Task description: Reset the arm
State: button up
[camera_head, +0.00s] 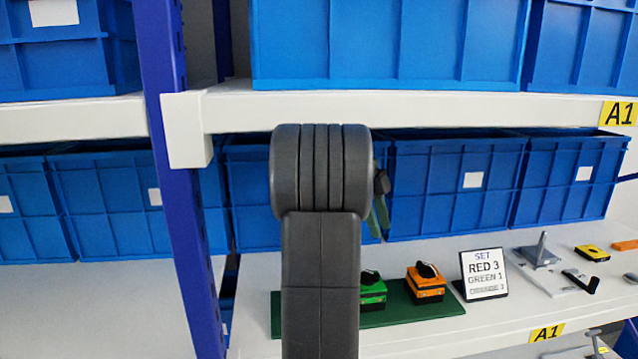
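My dark grey arm stands upright in the middle of the view. A small dark and green part, which looks like my gripper (381,211), shows just right of its top joint, mostly hidden behind the arm. Its fingers cannot be made out. It is above the lower shelf, in front of the blue bins. On a green board (400,314) sit a green switch box (371,292) and an orange switch box (427,287), each with a black knob. My arm covers part of the board. A sign (484,274) reads SET, RED 3, GREEN 1; its last line is unclear.
The upper shelf (420,109) with large blue bins (390,45) overhangs the lower shelf. A blue post (182,210) stands left. More blue bins (455,180) line the back. A grey metal piece (540,252) and a yellow item (592,253) lie right of the sign.

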send_over(427, 265)
jog(key=w+a, duration=0.2)
jog(key=shift+a+f, duration=0.15)
jog(key=shift+a, duration=0.05)
jog(key=x, duration=0.5)
jog(key=shift+d, duration=0.1)
jog(key=shift+n, duration=0.5)
jog(key=n, duration=0.1)
jog(key=n+t+b, duration=0.1)
jog(key=shift+s+n+h, duration=0.2)
jog(key=shift+n+h, duration=0.1)
jog(key=shift+h, duration=0.1)
jog(key=n, duration=0.1)
jog(key=n+t+b, duration=0.1)
jog(key=n, duration=0.1)
jog(key=n+t, duration=0.1)
jog(key=n, duration=0.1)
jog(key=shift+s, duration=0.3)
jog(key=shift+n+t, duration=0.3)
jog(key=v, duration=0.4)
jog(key=shift+w, duration=0.1)
jog(key=shift+a+r, duration=0.65)
jog(key=shift+a, duration=0.1)
jog(key=shift+f, duration=0.1)
